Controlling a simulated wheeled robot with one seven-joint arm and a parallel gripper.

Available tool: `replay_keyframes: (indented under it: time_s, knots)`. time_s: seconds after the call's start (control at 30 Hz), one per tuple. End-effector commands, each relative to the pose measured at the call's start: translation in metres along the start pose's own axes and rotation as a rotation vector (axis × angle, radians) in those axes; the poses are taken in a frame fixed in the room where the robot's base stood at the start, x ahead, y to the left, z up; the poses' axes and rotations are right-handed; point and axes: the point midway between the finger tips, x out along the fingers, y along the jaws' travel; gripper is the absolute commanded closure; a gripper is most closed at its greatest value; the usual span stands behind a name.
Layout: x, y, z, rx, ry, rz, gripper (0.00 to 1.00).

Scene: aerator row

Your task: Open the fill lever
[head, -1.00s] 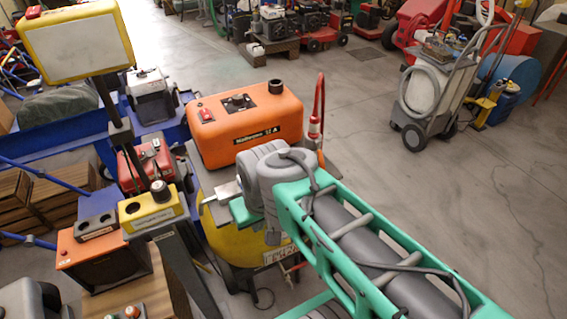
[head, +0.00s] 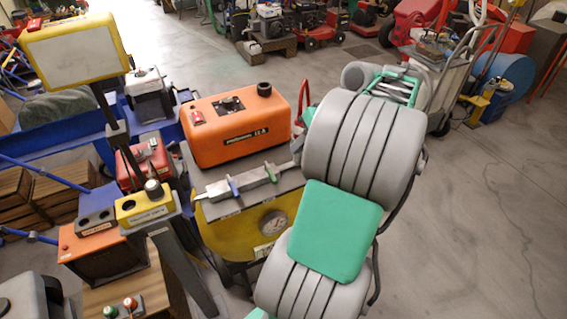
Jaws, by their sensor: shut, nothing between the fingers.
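A grey metal valve bar (head: 252,178) lies across the dark top plate of a yellow tank (head: 225,235). It carries a small blue lever (head: 233,186) and a small green lever (head: 270,173), both short and angled across the bar. I cannot read which one is the fill lever. A round gauge (head: 273,223) sits below them on the tank. The large grey and green joints of my arm stand in front, to the right of the levers. My gripper does not show; the bar's right end is close to my arm.
An orange machine (head: 235,135) stands just behind the valve bar. A yellow control box (head: 146,207) on a dark post and a lamp panel (head: 75,50) stand to the left. A hose trolley (head: 450,75) stands at the back right. The floor on the right is clear.

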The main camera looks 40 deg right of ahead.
Motion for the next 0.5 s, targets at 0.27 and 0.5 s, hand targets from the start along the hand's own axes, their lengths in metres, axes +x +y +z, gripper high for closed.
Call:
replay_keyframes:
  time_s: [0.27,0.5]
  knots:
    - [-0.016,0.037,0.019,0.016,0.04,-0.021,1.0]
    - [0.032,0.035,0.017,0.014,0.038,-0.022,1.0]
